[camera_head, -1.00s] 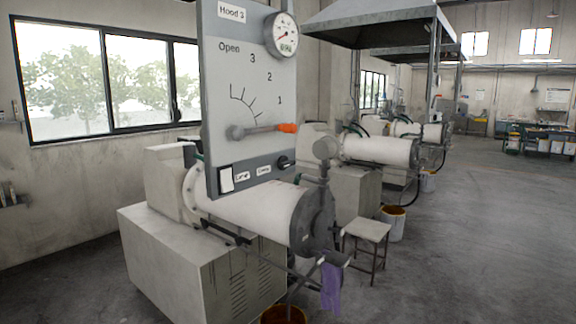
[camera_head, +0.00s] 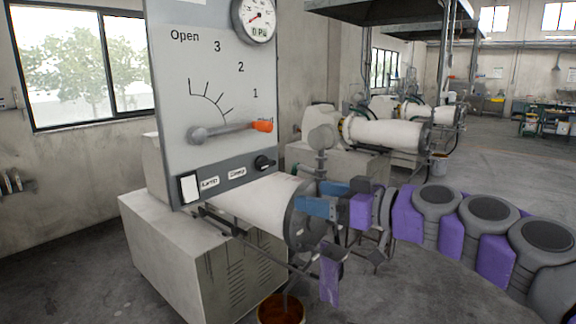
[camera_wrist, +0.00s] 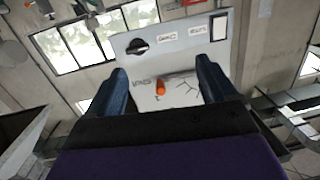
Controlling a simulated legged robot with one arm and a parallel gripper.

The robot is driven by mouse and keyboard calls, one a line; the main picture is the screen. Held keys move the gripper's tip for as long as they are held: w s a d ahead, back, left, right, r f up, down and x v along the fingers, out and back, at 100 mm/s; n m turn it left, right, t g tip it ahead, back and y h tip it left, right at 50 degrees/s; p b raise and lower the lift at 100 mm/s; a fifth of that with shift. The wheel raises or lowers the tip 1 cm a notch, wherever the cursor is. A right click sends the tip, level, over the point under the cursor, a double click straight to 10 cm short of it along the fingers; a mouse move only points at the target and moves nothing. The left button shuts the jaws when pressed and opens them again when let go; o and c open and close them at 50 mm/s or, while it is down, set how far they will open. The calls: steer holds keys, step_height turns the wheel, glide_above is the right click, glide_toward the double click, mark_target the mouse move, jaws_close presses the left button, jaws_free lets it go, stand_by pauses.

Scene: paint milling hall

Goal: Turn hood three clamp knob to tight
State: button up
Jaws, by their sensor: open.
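The clamp knob (camera_head: 263,163) is a small black knob low on the right of the grey hood panel (camera_head: 170,100), beside a small label. In the wrist view the panel appears upside down, with the knob (camera_wrist: 137,46) left of the labels. A pale mark shows on it, but its setting is too small to read. My gripper (camera_head: 308,196) has blue fingers and is open and empty, below and right of the knob in the head view. In the wrist view its fingers (camera_wrist: 160,68) are spread in front of the panel, apart from the knob.
An orange-tipped lever (camera_head: 230,129) sticks out from the panel above the knob. A white rocker switch (camera_head: 190,187) sits at the lower left. A pressure gauge (camera_head: 254,18) is at the top. A white mill cylinder (camera_head: 258,205) lies below, with a paint bucket (camera_head: 281,311) on the floor.

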steer(key=w+d+t, duration=0.2)
steer(key=w, duration=0.2)
steer(key=p, duration=0.1)
glide_toward(269, 166)
steer(key=x, duration=0.9)
steer(key=shift+w+a, duration=0.1)
steer(key=shift+a, duration=0.15)
steer(key=shift+d, duration=0.15)
steer(key=c, duration=1.1)
steer(key=shift+o, duration=0.2)
